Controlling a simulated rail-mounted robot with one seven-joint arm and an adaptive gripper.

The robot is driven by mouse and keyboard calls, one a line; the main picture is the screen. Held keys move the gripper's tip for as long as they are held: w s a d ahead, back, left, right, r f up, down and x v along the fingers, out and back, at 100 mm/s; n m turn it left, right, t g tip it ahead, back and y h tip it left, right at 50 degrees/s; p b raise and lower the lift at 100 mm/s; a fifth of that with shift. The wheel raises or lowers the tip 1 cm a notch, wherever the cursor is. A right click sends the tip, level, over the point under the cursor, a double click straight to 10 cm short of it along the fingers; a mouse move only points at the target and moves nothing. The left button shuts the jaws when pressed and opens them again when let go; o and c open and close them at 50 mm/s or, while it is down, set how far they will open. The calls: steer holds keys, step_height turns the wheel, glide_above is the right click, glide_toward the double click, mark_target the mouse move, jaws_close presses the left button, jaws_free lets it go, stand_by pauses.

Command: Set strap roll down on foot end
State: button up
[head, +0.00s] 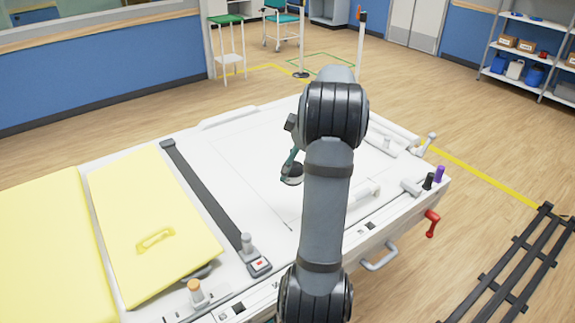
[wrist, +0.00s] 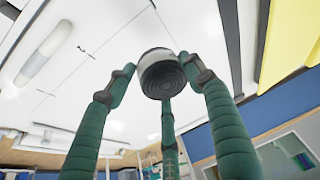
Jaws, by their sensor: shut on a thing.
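The strap roll (wrist: 160,73) has a dark, ringed end face and a pale rim in the wrist view. My gripper (wrist: 158,78) has green fingers closed around it. In the head view, the dark roll (head: 291,180) shows at my gripper (head: 292,168), partly hidden by my arm. It is over the white bare end of the table (head: 250,150), inside a thin outlined area. I cannot tell whether the roll touches the surface. The same white surface shows in the wrist view (wrist: 110,25).
Yellow pads (head: 130,210) cover the table's left part. A dark strap (head: 205,190) with a buckle crosses beside them. The white surface left of my gripper is clear.

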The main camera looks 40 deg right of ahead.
steer(key=s+d+f+b, duration=0.1)
steer(key=s+d+f, duration=0.15)
steer(key=d, duration=0.35)
steer(key=p, duration=0.3)
glide_toward(285, 191)
steer(key=shift+w+f, duration=0.1)
steer(key=shift+w, duration=0.75)
steer(key=shift+f+p, duration=0.35)
steer(key=shift+f, duration=1.75)
steer(key=o, duration=1.2)
steer(key=shift+c, duration=0.2)
